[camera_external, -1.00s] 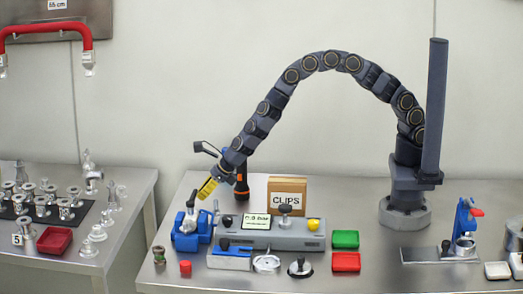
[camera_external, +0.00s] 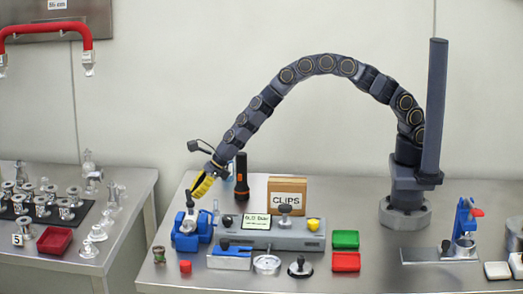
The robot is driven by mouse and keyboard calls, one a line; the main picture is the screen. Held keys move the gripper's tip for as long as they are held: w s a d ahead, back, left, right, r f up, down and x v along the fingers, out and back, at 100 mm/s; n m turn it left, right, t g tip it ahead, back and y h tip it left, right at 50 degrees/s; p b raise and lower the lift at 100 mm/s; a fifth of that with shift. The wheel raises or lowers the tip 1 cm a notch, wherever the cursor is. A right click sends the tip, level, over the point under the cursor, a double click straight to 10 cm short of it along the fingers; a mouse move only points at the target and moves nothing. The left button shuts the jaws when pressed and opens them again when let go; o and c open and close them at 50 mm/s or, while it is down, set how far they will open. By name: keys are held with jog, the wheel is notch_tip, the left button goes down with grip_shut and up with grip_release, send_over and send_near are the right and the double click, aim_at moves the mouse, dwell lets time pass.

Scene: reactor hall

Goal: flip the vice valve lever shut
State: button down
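The blue vice (camera_external: 186,241) stands at the left front of the steel table and holds a small metal fitting. A dark-tipped, roughly upright lever (camera_external: 189,200) rises from the vice; whether it belongs to the valve is too small to tell. My gripper (camera_external: 198,192), with yellow fingers, hangs just above the vice, close to the upper end of the lever. Whether the fingers touch the lever cannot be told. The fingers are seen from the side, so their opening is unclear.
A CLIPS box (camera_external: 287,193), a grey instrument (camera_external: 290,238), and green (camera_external: 345,239) and red (camera_external: 346,262) trays lie to the right. A red cap (camera_external: 185,267) and a small jar (camera_external: 159,254) stand in front.

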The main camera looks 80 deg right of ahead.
jog(key=w+n+y, duration=0.1)
jog(key=n, duration=0.1)
jog(key=w+n+g+y, duration=0.1)
jog(key=shift+d+n, duration=0.1)
jog(key=shift+n, duration=0.3)
jog(key=w+n+g, duration=0.1)
jog(key=w+a+n+g+y, duration=0.1)
jog(key=n, duration=0.1)
jog(key=a+n+g+y, duration=0.1)
jog(key=n, duration=0.1)
jog(key=shift+w+g, duration=0.3)
jog(key=shift+w, duration=0.2)
jog(key=shift+w+a, duration=0.25)
jog(key=shift+a, duration=0.1)
jog(key=shift+w+a, duration=0.1)
jog(key=shift+a, duration=0.15)
